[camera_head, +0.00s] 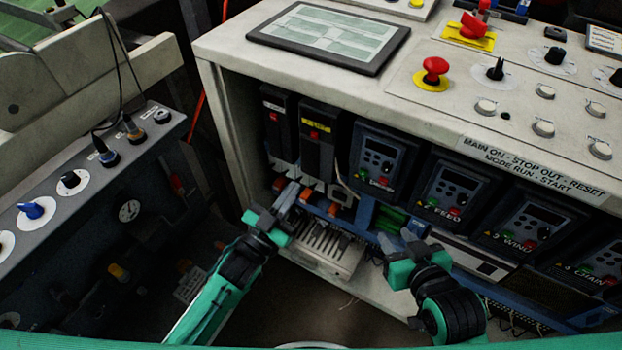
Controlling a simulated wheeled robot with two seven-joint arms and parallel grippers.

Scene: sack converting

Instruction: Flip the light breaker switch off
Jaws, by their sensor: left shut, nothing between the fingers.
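Two tall black breaker units stand side by side in the open cabinet bay. The left breaker (279,127) has a white label and a small red mark; the right breaker (318,140) has a yellow label and a red mark. The label text is too small to read, so I cannot tell which is the light breaker. My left gripper (292,193) is shut and empty, in front of the lower ends of these breakers; contact cannot be told. My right gripper (398,242) is lower right, in front of the blue rail, with nothing visible in it; its opening is unclear.
Several drive units, such as the FEED drive (448,190), line the bay to the right. Above are a tablet (330,36) and a red stop button (434,70) on the cabinet top. A knob panel (75,180) stands at left. Orange-tipped terminals lie near my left gripper.

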